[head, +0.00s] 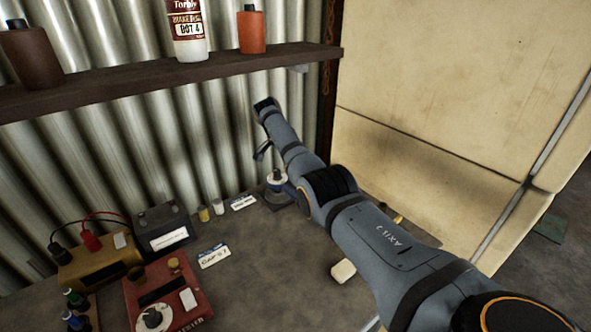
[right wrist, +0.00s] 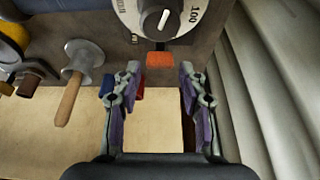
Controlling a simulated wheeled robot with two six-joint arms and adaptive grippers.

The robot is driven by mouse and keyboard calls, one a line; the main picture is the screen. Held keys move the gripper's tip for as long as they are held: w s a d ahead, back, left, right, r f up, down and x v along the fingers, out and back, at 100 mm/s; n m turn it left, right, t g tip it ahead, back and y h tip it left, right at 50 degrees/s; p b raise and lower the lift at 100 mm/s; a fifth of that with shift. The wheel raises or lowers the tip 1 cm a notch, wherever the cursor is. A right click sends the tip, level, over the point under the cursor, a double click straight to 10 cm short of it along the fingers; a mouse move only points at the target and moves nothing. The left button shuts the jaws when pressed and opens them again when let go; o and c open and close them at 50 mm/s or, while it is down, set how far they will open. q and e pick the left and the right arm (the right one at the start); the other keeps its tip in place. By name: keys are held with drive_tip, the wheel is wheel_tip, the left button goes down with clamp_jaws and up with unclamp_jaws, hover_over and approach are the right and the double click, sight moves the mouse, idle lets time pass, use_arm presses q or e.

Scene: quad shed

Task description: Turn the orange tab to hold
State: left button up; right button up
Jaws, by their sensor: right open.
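The orange tab (right wrist: 160,59) shows in the right wrist view, just below a white dial (right wrist: 140,8) with a black knob and printed markings, one reading 100. My right gripper (right wrist: 159,74) is open, with one finger to each side of the tab's line. The tab appears just beyond the fingertips, and I see no contact. In the head view my right arm reaches in from the right towards the metal wall; I cannot make out the tab there. My left gripper is not in view.
A dark shelf (head: 150,85) with bottles crosses above the bench (head: 265,260). A red tester (head: 168,290) and a yellow box (head: 100,262) with leads stand at the left. In the right wrist view a wooden handle (right wrist: 70,100) is left of the fingers and a ribbed wall (right wrist: 270,70) is close right.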

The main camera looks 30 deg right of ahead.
drive_tip(key=v, duration=0.9)
drive_tip(key=shift+r, duration=0.25)
